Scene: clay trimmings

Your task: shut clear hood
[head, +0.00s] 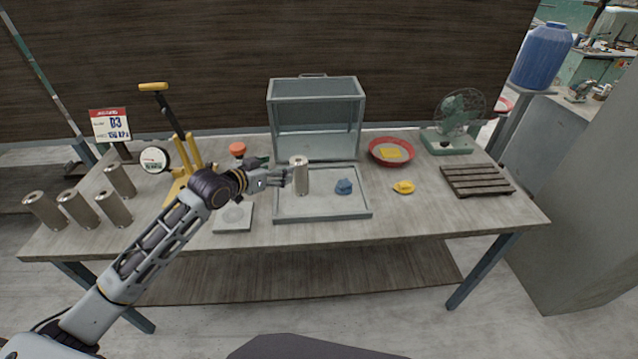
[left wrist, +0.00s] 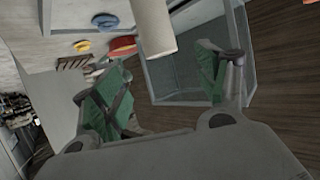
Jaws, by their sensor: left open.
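The clear hood (head: 316,112) is a grey-framed box with see-through panes. It stands raised at the back of its shallow grey base tray (head: 322,215), so the tray lies uncovered. A metal cylinder (head: 301,178) stands upright on the tray's left part, and a blue lump (head: 343,187) lies to its right. My left gripper (head: 286,178) is open, just left of the cylinder and in front of the hood. In the left wrist view the open fingers (left wrist: 158,88) show empty, with the cylinder (left wrist: 154,25) and hood frame (left wrist: 198,98) beyond. My right gripper is not in view.
A yellow lever press (head: 180,140) and several metal cylinders (head: 82,208) stand at the left. A grey plate (head: 232,219) lies left of the tray. A red dish (head: 391,152), yellow lump (head: 404,187), green fan (head: 460,120) and wooden rack (head: 477,180) are at the right.

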